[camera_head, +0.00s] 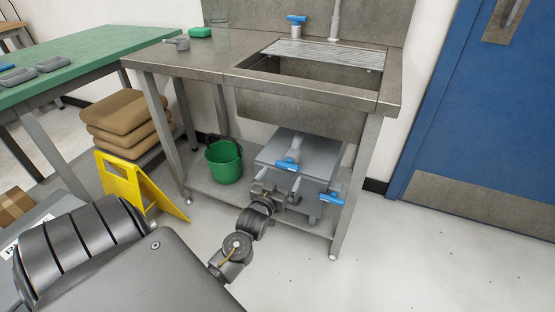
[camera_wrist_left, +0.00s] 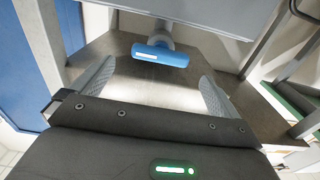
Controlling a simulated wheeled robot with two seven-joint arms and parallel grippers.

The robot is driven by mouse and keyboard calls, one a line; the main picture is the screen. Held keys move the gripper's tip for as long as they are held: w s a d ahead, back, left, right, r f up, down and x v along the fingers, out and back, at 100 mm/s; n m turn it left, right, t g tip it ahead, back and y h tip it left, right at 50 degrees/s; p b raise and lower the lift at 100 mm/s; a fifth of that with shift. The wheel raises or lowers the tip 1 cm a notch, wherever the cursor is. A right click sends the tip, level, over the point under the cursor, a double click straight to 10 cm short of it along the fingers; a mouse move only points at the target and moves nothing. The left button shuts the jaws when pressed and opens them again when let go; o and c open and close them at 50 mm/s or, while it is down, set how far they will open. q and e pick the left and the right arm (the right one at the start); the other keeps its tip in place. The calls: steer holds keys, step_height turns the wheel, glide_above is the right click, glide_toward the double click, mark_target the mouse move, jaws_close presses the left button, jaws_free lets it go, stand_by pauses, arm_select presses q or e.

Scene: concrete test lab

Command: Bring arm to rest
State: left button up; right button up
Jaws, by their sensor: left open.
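My left gripper (camera_head: 278,186) is under the sink in the head view, in front of a grey box-like unit (camera_head: 272,154) with blue-handled valves. In the left wrist view my left gripper (camera_wrist_left: 157,82) is open, its two grey fingers apart with nothing between them. A blue valve handle (camera_wrist_left: 160,54) lies ahead of the gap and looks clear of both fingers. In the head view one blue handle (camera_head: 288,165) is just behind the gripper and another blue handle (camera_head: 331,199) is to its right. My right gripper is in neither view.
A steel sink bench (camera_head: 190,58) with legs and a lower shelf surrounds the gripper. A green bucket (camera_head: 224,164) stands left of it. A yellow floor sign (camera_head: 124,180) and stacked brown sacks (camera_head: 120,112) are further left. Open floor (camera_head: 430,255) lies right, before a blue door (camera_head: 490,120).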

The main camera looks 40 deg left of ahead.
arm_select(q)
steer(key=shift+v, duration=1)
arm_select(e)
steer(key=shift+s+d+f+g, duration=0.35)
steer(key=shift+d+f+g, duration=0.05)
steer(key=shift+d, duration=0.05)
arm_select(q)
steer(key=shift+f, duration=0.1)
